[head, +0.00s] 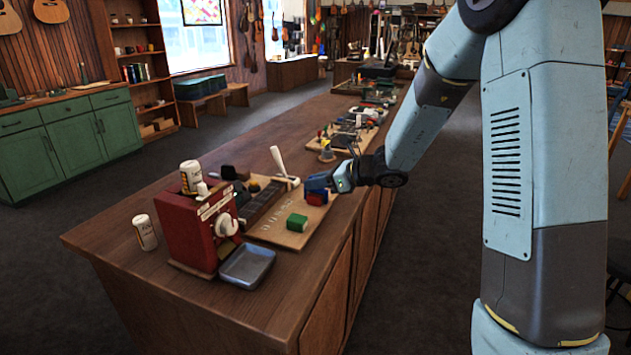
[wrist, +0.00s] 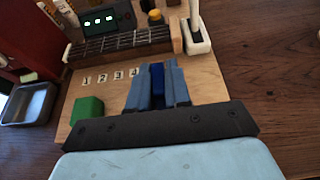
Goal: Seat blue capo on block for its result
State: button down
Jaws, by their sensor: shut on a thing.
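My gripper (wrist: 157,92) points down over the wooden board (wrist: 205,82) and is shut on the blue capo (wrist: 157,74), a small dark blue piece between its fingers. In the head view my gripper (head: 320,182) is just above a red capo-like block (head: 317,198), which is hidden in the wrist view. A dark fretted neck block (wrist: 120,42) lies across the far side of the board, apart from the held capo; it also shows in the head view (head: 262,204). Numbers 1 to 4 are marked along its near side. A green capo-like block (wrist: 87,108) sits at the board's left.
A white-handled lever (wrist: 196,28) stands at the neck's right end. A dark box with green digits (wrist: 101,20) is behind the neck. A red machine (head: 199,228) and a grey metal tray (head: 246,265) are at the counter's near end. Tools (head: 345,140) lie farther along.

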jog(key=shift+f, duration=0.2)
jog(key=c, duration=1.4)
grip_release()
jog(key=shift+o, duration=0.2)
jog(key=v, duration=1.1)
jog(key=shift+s, duration=0.1)
